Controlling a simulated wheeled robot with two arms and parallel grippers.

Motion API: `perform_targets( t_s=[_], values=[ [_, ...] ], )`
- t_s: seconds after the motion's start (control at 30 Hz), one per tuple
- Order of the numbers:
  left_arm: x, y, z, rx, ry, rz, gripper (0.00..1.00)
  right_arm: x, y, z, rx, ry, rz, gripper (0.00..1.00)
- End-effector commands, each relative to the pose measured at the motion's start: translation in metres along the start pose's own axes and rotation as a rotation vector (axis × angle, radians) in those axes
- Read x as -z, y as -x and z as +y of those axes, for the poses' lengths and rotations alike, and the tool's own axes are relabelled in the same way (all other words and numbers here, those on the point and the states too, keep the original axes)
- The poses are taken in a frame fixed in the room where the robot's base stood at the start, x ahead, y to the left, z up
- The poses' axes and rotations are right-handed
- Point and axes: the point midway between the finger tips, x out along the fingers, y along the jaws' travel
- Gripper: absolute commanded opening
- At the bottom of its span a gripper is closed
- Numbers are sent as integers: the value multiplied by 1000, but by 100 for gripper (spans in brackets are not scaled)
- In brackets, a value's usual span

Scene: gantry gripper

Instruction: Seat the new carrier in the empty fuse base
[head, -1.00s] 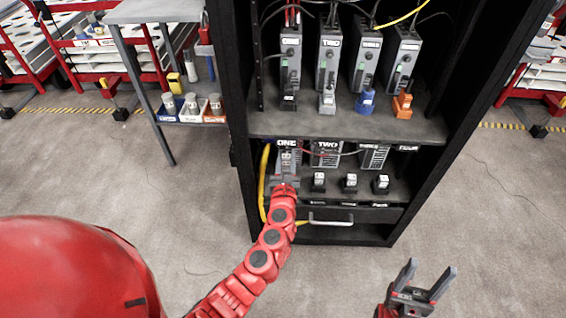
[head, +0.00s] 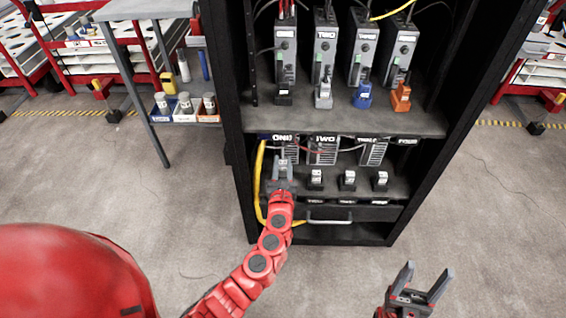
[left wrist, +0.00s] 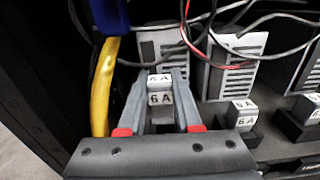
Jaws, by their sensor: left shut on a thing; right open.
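My left gripper (head: 283,168) is in the cabinet's lower bay, in front of the unit marked ONE (head: 284,144). Its fingers (left wrist: 159,108) are shut on a small grey carrier (left wrist: 160,98) with white 6A labels. The carrier also shows between the fingers in the head view (head: 283,162). The fuse base under it is hidden by my gripper, so I cannot tell whether the carrier touches it. Three similar carriers (head: 316,177), (head: 347,177), (head: 379,178) stand in dark bases in a row to the right. My right gripper (head: 420,285) is open and empty, outside the cabinet.
A yellow cable (left wrist: 102,85) hangs close at the left of my left gripper. Thin wires (left wrist: 215,25) cross above it. A drawer handle (head: 330,217) sits below the row. The upper shelf (head: 345,121) holds several units with coloured plugs. The floor by my right gripper is clear.

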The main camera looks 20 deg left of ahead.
Motion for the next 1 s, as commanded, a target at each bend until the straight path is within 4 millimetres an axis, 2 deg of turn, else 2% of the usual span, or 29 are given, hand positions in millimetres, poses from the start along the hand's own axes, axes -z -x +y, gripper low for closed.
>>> perform_targets(
  t_s=[0.03,0.2,1.0],
  values=[
    [6,0,0,1,0,0,0,-1,6,0,2,1,2,63],
    [12,0,-1,1,1,0,0,-1,10,0,7,2,5,63],
    [12,0,-1,2,1,0,0,0,6,0,8,3,6,63]
  ],
)
